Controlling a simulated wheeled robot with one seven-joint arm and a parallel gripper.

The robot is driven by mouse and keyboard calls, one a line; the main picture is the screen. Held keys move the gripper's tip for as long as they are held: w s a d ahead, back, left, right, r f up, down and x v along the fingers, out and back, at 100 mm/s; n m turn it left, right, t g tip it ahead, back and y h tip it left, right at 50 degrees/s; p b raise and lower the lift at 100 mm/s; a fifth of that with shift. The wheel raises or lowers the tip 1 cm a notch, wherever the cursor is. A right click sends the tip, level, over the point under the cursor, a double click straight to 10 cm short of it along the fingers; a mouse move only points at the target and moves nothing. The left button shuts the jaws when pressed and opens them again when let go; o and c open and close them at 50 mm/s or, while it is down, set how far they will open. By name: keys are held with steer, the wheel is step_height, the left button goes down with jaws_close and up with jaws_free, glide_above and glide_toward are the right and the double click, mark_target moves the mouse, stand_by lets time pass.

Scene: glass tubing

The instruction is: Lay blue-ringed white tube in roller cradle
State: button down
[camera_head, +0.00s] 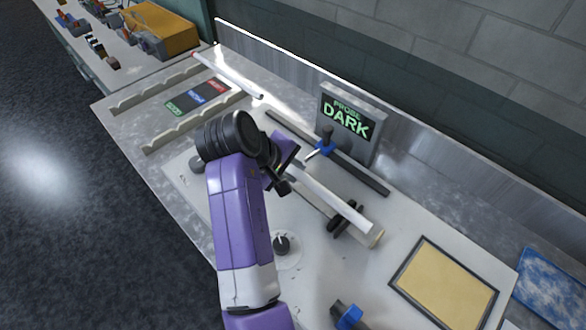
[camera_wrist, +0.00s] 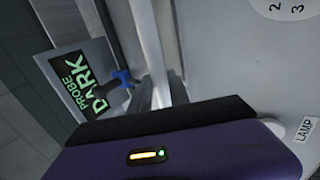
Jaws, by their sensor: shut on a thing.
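My gripper (camera_head: 281,176) is shut on a white tube (camera_head: 335,203), which slopes from the jaws toward the lower right. The tube also shows in the wrist view (camera_wrist: 152,50), running up from the dark gripper edge. I cannot make out a blue ring; the arm hides the tube's near end. The roller cradle shows as black rollers (camera_head: 346,217) under the tube's far part, near the end of a beige bar (camera_head: 376,238). I cannot tell whether the tube touches the rollers.
A probe display reading DARK (camera_head: 347,122) stands behind, with a blue-collared probe (camera_head: 325,146) on a dark rail (camera_head: 360,176) beside the tube. Another white tube (camera_head: 238,80) lies on the notched rack (camera_head: 165,134) at left. A dial (camera_head: 282,244) and framed tan pad (camera_head: 443,282) are in front.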

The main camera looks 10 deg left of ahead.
steer(key=shift+f, duration=0.2)
steer(key=c, duration=1.2)
jaws_free()
steer(key=shift+f, duration=0.1)
steer(key=shift+c, duration=0.2)
steer(key=b+v, duration=0.2)
steer(key=v, duration=1)
